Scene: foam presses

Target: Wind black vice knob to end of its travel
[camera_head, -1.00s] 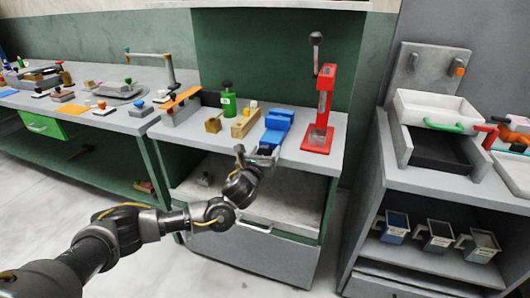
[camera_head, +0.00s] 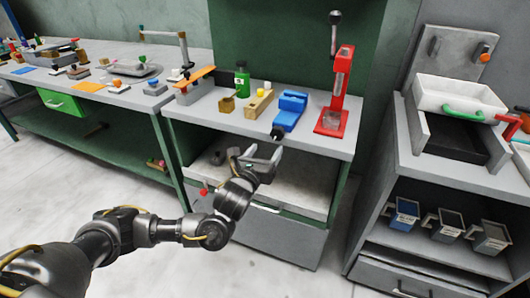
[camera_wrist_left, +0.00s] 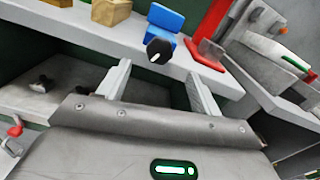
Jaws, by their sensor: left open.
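The blue vice (camera_head: 290,111) sits on the grey bench top near its front edge, left of the red press. Its black knob (camera_head: 277,134) sticks out at the front edge of the bench. In the left wrist view the black knob (camera_wrist_left: 158,50) faces me, with a pale mark on it, in front of the blue vice (camera_wrist_left: 165,18). My left gripper (camera_head: 263,155) is open and empty, just below and in front of the knob. In the left wrist view its two fingers (camera_wrist_left: 158,82) stand apart, with the knob beyond their tips, not touching. My right gripper is in neither view.
A red press (camera_head: 336,100) stands right of the vice. A wooden block (camera_head: 258,103) and a green bottle (camera_head: 242,79) stand to its left. An open shelf (camera_head: 290,182) lies below the bench top. A white tray (camera_head: 460,95) is on the right cabinet.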

